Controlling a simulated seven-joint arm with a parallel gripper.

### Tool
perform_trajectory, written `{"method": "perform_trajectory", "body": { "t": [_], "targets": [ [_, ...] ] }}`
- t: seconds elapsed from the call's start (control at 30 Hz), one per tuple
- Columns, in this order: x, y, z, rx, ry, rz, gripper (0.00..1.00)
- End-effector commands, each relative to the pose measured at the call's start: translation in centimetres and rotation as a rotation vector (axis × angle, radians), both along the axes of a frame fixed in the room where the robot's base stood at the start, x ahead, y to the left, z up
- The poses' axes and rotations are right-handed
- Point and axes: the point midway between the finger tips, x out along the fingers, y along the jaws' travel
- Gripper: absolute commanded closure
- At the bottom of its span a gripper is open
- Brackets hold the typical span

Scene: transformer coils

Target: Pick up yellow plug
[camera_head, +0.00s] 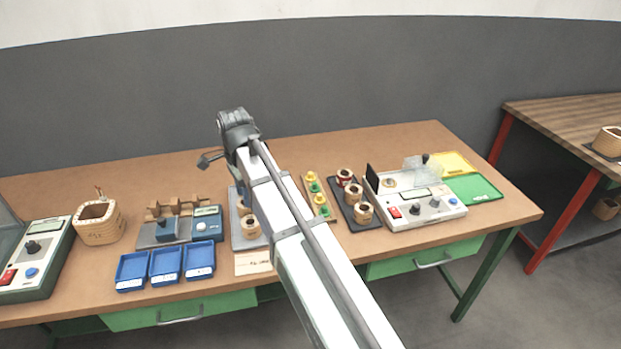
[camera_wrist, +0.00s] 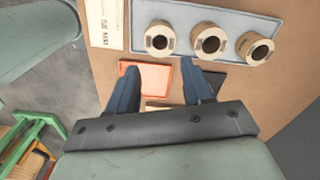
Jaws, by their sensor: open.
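Two yellow plugs, a far one (camera_head: 311,175) and a nearer one (camera_head: 320,199), stand in a row on a narrow wooden strip in the head view. Green plugs (camera_head: 314,187) stand in the same row. No yellow plug can be made out in the wrist view. My gripper (camera_wrist: 162,82) is open, its two dark blue fingers apart, with nothing held between them. In the wrist view it is over the table near a tray of coils.
A grey tray (camera_wrist: 187,12) with three coils and an orange tray (camera_wrist: 160,72) show in the wrist view. In the head view, a dark tray of coils (camera_head: 375,222) and a white instrument (camera_head: 425,211) stand right of the plugs. Blue bins (camera_head: 166,264) are at left.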

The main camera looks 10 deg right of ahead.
Motion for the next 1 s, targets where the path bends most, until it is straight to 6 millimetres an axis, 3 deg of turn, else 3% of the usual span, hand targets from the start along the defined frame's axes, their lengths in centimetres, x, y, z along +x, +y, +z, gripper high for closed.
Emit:
{"method": "perform_trajectory", "body": {
  "t": [0.17,0.27,0.37,0.7,1.0],
  "targets": [
    [0.1,-0.5,0.0,0.000,0.000,-0.008,0.50],
    [0.5,-2.2,0.0,0.000,0.000,-0.034,0.50],
    [1.2,-5.2,-0.1,-0.001,0.002,-0.082,0.50],
    [3.6,-18.4,-0.4,0.005,0.013,-0.285,0.50],
    [5.6,-25.6,-0.4,0.062,0.004,-0.396,0.50]
  ]
}}
